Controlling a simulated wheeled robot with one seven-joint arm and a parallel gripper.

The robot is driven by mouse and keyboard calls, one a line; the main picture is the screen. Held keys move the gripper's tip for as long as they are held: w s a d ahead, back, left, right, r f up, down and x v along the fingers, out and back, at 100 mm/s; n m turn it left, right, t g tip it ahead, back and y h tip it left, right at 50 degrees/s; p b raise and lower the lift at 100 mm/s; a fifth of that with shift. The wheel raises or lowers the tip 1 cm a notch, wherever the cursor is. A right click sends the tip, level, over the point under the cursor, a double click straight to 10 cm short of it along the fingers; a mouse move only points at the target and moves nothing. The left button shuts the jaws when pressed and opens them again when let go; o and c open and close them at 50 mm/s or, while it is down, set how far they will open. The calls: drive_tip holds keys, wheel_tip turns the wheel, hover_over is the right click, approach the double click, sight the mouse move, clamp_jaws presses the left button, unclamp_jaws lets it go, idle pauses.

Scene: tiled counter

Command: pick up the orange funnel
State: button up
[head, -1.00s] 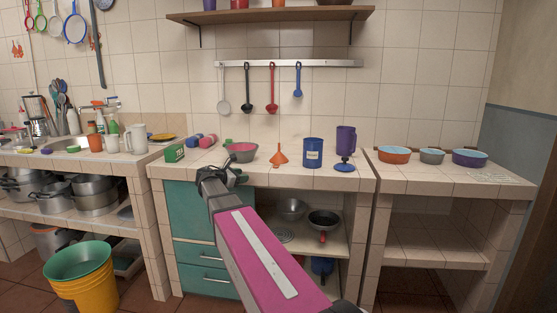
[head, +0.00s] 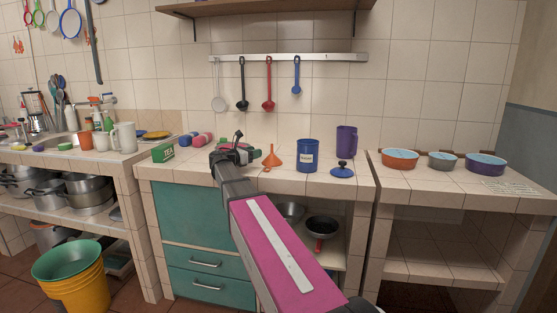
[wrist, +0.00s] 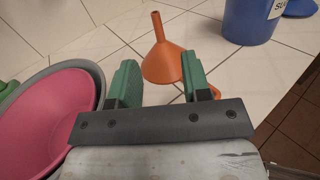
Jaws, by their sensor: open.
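The orange funnel (head: 272,158) stands on the tiled counter with its wide mouth down and its spout up. In the wrist view the funnel (wrist: 162,60) is just beyond my gripper (wrist: 160,85), its body lying ahead of the gap between the two green fingers. The right finger overlaps the funnel's lower right edge in the picture, and I cannot tell whether they touch. My gripper (head: 240,150) is open and empty, just left of the funnel in the head view.
A pink bowl (wrist: 45,120) nested in a grey one sits close by the left finger. A blue canister (head: 308,158) stands right of the funnel, with a blue lid (head: 342,171) and a purple container (head: 347,140) beyond. A green tea box (head: 163,153) lies left.

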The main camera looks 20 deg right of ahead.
sight(272, 153)
drive_tip(key=x, duration=1.1)
drive_tip(key=shift+w+f, duration=0.1)
drive_tip(key=shift+w, duration=0.05)
clamp_jaws()
